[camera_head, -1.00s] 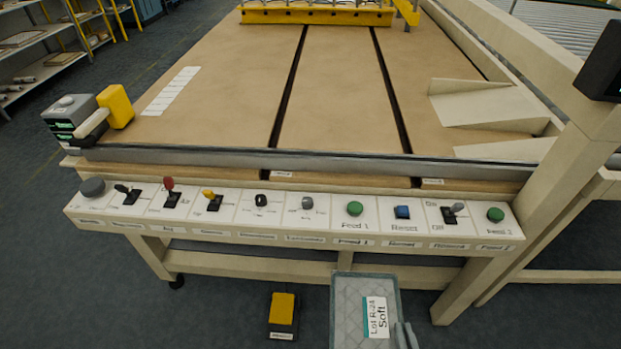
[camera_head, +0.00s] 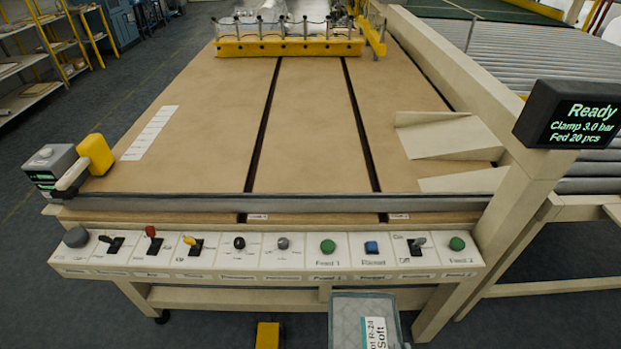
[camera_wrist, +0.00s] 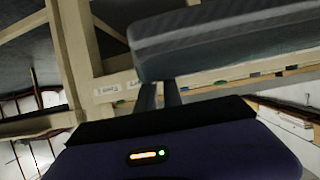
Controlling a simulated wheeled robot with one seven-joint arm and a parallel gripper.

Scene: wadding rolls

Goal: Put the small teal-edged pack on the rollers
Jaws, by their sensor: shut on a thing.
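The small pack (camera_head: 350,312) is at the bottom of the head view, pale grey and quilted, with a teal edge strip and a white label reading "Soft", its lower part cut off. In the wrist view its grey side (camera_wrist: 230,45) fills the upper right. My gripper (camera_wrist: 159,90) is shut on the pack's near edge; the fingertips are partly hidden against it. The pack is held in the air in front of the control panel. The rollers (camera_head: 500,48) form a grey conveyor at the upper right, beyond the table's side rail and away from the pack.
The control panel (camera_head: 265,262) with several buttons and levers lies just beyond the pack. A brown-topped table (camera_head: 300,130) stands behind it. A post with a "Ready" screen (camera_head: 568,118) stands at right, between table and rollers. A yellow pedal (camera_head: 267,335) is on the floor.

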